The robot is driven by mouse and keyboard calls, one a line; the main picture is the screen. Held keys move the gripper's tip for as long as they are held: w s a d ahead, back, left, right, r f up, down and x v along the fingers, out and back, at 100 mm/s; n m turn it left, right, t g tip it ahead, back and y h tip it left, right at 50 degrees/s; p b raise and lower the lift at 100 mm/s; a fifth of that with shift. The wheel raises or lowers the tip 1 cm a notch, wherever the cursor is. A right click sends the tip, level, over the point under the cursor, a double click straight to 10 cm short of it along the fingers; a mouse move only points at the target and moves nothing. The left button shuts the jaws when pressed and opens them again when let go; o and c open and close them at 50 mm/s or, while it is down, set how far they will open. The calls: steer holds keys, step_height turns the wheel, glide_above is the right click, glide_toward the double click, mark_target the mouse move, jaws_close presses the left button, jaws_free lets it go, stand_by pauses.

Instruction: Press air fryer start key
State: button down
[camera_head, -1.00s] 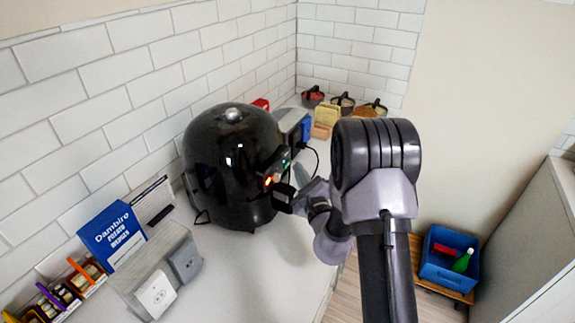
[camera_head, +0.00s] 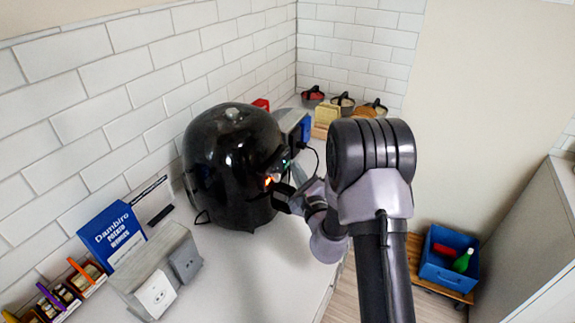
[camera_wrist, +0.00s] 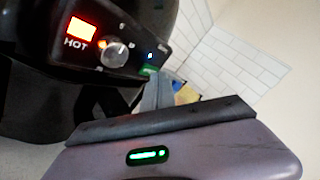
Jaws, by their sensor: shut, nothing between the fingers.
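The air fryer (camera_head: 232,160) is a glossy black rounded body on the counter, left of my arm. Its control panel faces my gripper. In the wrist view the panel of the air fryer (camera_wrist: 45,60) shows a lit orange display (camera_wrist: 81,35) above "HOT", a silver knob (camera_wrist: 115,53), a small blue light and a green key (camera_wrist: 148,71). My gripper (camera_head: 284,193) is shut and empty, close to the panel. In the wrist view its grey fingers (camera_wrist: 155,86) reach up to just below the green key; I cannot tell whether they touch it.
Behind the fryer are a blue-grey item, a yellow container (camera_head: 325,117) and several lidded pots. A blue crate (camera_head: 447,262) sits low at the right.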

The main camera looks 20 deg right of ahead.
steer(key=shift+w+a, duration=0.2)
steer(key=shift+w, duration=0.05)
stand_by(0.6)
steer(key=shift+s+d, duration=0.1)
steer(key=shift+s+d+b, duration=0.3)
steer(key=shift+s+d, duration=0.1)
steer(key=s+d+b, duration=0.2)
steer(key=s+d, duration=0.1)
steer(key=shift+s+d, duration=0.25)
steer(key=shift+s, duration=0.05)
stand_by(0.4)
stand_by(1.5)
